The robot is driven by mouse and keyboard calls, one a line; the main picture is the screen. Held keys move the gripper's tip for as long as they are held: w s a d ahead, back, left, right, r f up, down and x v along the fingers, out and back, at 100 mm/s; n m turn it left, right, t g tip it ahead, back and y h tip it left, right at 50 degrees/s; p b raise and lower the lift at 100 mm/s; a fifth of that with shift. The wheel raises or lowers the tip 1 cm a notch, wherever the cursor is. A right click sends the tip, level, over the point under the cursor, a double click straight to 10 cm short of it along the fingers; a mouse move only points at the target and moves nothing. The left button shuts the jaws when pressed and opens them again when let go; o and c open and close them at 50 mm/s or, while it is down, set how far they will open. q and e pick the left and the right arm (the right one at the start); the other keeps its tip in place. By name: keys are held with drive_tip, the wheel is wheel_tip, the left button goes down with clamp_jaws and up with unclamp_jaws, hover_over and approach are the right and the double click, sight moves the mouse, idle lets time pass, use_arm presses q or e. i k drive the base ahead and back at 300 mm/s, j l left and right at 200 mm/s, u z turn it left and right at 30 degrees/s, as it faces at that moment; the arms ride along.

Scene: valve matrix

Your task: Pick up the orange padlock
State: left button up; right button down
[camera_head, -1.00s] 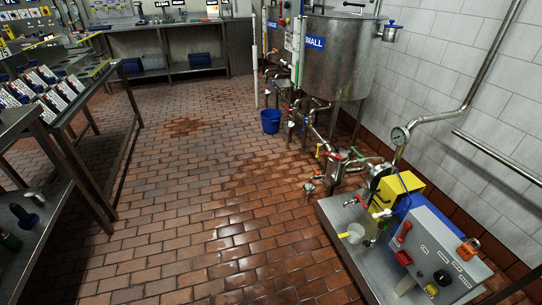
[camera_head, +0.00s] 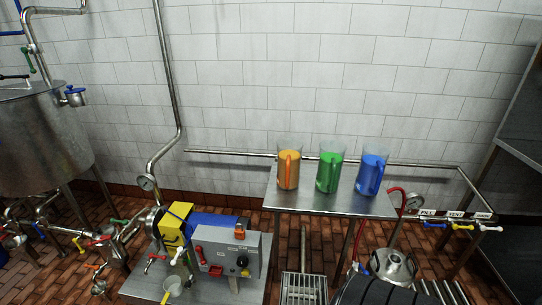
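A small orange object (camera_head: 242,224), likely the orange padlock, sits at the top right of the grey control box (camera_head: 228,256), towards its back edge. It is too small to make out a shackle clearly. The control box stands on a steel table (camera_head: 140,287) in the lower left of the head view.
A yellow-and-blue pump (camera_head: 175,225) and piping stand left of the box. A steel side table (camera_head: 330,205) holds orange (camera_head: 288,172), green (camera_head: 328,174) and blue (camera_head: 371,176) jugs. A floor grate (camera_head: 303,288) and a steel vessel (camera_head: 392,267) lie right.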

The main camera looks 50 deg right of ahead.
sight(239, 233)
drive_tip(key=z, duration=1.35)
